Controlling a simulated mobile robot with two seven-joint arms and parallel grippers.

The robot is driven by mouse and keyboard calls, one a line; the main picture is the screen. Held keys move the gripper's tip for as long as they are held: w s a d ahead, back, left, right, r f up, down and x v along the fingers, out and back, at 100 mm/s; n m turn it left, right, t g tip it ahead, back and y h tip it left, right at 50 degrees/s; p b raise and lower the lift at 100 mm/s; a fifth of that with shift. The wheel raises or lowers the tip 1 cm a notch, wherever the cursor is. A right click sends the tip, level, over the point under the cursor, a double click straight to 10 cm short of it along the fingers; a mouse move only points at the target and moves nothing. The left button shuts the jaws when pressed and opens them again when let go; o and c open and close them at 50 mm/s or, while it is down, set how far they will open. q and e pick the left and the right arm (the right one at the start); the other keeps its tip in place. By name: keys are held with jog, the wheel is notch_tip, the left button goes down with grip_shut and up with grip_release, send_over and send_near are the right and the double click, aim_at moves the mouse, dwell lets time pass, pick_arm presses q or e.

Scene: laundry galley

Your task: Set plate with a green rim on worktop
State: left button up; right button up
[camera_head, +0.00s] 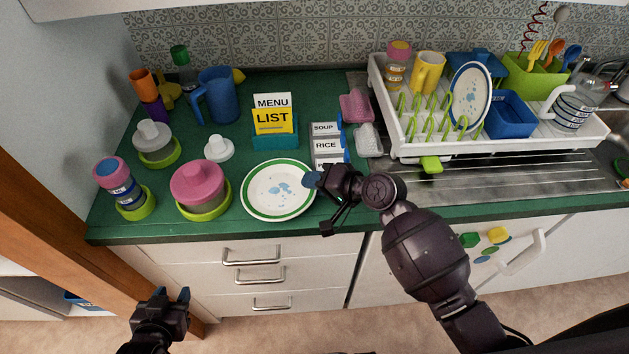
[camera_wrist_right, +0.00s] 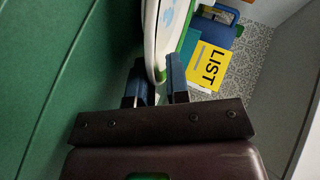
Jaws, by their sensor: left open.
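The plate with a green rim (camera_head: 279,190) is white with blue marks in the middle. In the head view it is face up over the green worktop (camera_head: 257,223), near the front edge. My right gripper (camera_head: 319,187) is at the plate's right rim. In the right wrist view the plate's edge (camera_wrist_right: 151,40) runs between the two close-set fingers (camera_wrist_right: 157,88), and they look shut on it. I cannot tell whether the plate touches the worktop. My left gripper (camera_head: 165,305) is open and empty, low in front of the drawers.
A pink-lidded tub (camera_head: 198,187) stands close to the plate's left. The yellow menu stand (camera_head: 272,117) and label cards (camera_head: 327,144) are behind it. A white dish rack (camera_head: 400,138) stands right, holding a blue-rimmed plate (camera_head: 470,96). Cups and a blue jug (camera_head: 217,98) are left.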

dwell(0.4)
jog(key=shift+s+d+r+p, duration=0.25)
jog(key=shift+d+p, duration=0.1)
jog(key=shift+s+d+r+p, duration=0.2)
jog(key=shift+s+d+p, duration=0.1)
jog(key=shift+d, duration=0.1)
jog(key=shift+p+v, duration=0.55)
jog(key=shift+v, duration=0.4)
jog(key=o, duration=0.5)
jog(key=shift+c, duration=0.2)
jog(key=shift+o, duration=0.5)
jog(key=shift+s+d, duration=0.1)
jog(key=shift+d, duration=0.15)
